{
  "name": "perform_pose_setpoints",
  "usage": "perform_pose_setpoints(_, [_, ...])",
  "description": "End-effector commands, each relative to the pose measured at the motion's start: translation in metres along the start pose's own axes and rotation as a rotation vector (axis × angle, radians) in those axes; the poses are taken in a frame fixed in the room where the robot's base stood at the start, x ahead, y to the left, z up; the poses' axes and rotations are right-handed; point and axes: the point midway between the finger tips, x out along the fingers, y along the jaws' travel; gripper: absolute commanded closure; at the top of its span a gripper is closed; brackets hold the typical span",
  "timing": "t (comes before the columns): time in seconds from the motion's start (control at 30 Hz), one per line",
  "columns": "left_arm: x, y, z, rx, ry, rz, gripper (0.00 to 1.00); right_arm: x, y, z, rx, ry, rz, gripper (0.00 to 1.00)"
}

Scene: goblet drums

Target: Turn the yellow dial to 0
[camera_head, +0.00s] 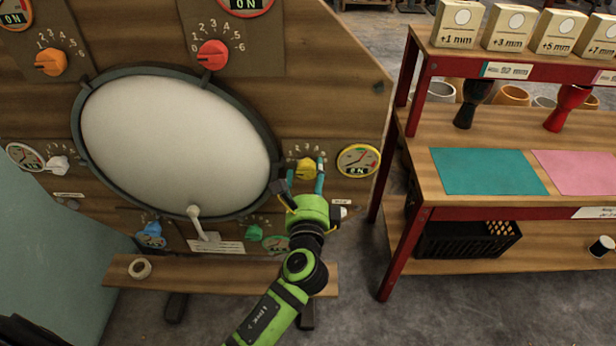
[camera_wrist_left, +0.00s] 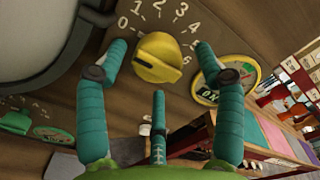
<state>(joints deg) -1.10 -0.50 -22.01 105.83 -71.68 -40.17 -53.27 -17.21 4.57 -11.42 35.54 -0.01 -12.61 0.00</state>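The yellow dial (camera_head: 306,168) sits on the wooden panel, right of the big round drum head. In the left wrist view the yellow dial (camera_wrist_left: 158,58) shows a raised ridge running from upper left to lower right, under an arc of numbers from 0 at left to 6 at right. I cannot tell which ridge end is the pointer. My left gripper (camera_head: 305,174) is in front of the dial. Its teal fingers are spread, one on each side and one below, with gaps visible in the left wrist view (camera_wrist_left: 160,72). My right gripper is not in view.
A round yellow-rimmed gauge (camera_head: 358,160) reading ON is close right of the dial. The drum head (camera_head: 175,140) is left, with a white lever (camera_head: 197,222) below it. A green dial (camera_head: 254,233) is lower left. A red-framed shelf (camera_head: 408,240) stands to the right.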

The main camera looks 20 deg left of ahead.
Motion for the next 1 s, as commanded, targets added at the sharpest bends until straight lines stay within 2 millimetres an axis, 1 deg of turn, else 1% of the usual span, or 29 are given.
perform_pose_setpoints(0.17, [0.0, -0.001, 0.002, 0.001, -0.005, -0.002, 0.31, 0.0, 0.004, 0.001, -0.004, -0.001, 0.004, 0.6])
perform_pose_setpoints(0.27, [-0.006, -0.001, 0.002, 0.001, -0.003, -0.002, 0.31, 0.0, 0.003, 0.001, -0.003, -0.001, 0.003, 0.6])
perform_pose_setpoints(0.37, [-0.021, 0.0, 0.001, 0.001, -0.002, 0.0, 0.31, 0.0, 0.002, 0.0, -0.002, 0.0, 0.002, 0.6])
perform_pose_setpoints(0.6, [-0.073, 0.0, 0.0, 0.0, 0.0, 0.001, 0.31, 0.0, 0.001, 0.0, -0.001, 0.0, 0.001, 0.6])
perform_pose_setpoints(0.7, [-0.092, 0.0, 0.0, 0.001, 0.0, 0.002, 0.31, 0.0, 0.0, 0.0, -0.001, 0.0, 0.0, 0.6])
perform_pose_setpoints(0.83, [-0.11, 0.0, -0.001, 0.002, 0.0, 0.001, 0.31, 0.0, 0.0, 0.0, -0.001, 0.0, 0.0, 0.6])
perform_pose_setpoints(1.0, [-0.12, -0.001, 0.0, 0.0, -0.001, -0.001, 0.31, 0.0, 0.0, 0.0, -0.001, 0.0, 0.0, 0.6])
